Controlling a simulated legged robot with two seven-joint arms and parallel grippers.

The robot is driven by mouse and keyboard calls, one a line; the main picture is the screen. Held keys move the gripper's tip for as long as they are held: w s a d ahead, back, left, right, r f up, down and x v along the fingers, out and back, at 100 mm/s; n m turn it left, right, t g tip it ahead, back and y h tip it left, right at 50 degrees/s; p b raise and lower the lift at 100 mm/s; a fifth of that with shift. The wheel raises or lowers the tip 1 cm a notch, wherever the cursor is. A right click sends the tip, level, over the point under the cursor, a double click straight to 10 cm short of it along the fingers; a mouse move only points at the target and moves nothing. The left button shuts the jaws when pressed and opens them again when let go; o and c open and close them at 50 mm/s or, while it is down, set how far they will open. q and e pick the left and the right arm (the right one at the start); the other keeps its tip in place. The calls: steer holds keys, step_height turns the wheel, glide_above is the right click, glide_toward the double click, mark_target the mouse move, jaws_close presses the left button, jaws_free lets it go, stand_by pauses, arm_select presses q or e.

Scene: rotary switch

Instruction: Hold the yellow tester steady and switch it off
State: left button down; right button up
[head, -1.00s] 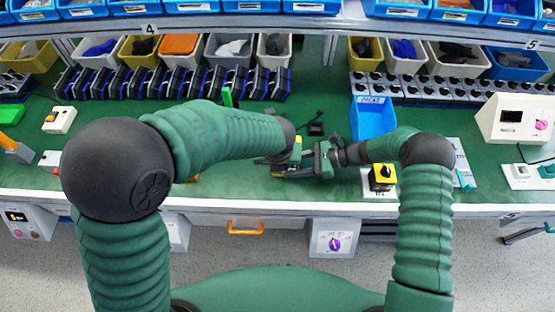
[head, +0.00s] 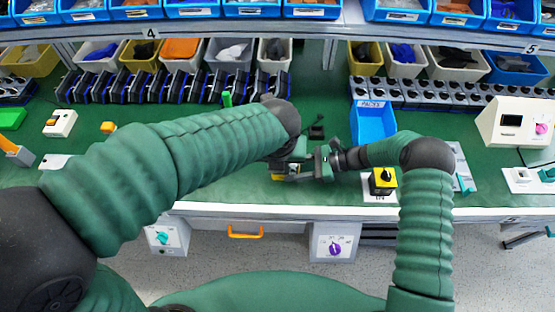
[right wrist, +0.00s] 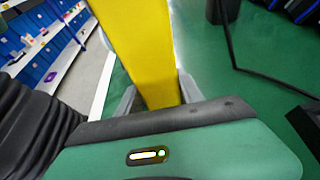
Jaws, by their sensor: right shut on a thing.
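The yellow tester (head: 279,177) is mostly hidden in the head view; a small yellow part shows low between my two grippers. In the right wrist view its long yellow body (right wrist: 143,45) runs between the fingers of my right gripper (right wrist: 157,97). That gripper, also in the head view (head: 303,170), is shut on the tester from the right. My left gripper (head: 297,151) is over the tester from the left and top, close to my right one. Its fingers and the tester's dial are hidden by my left wrist, so I cannot tell its opening or contact.
A yellow box with a black knob (head: 383,180) stands right of my right gripper, with a blue bin (head: 373,122) behind it. A small black object with a cable (head: 316,131) lies behind the grippers. The green bench's front edge (head: 270,210) is close.

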steer(key=o, duration=1.5)
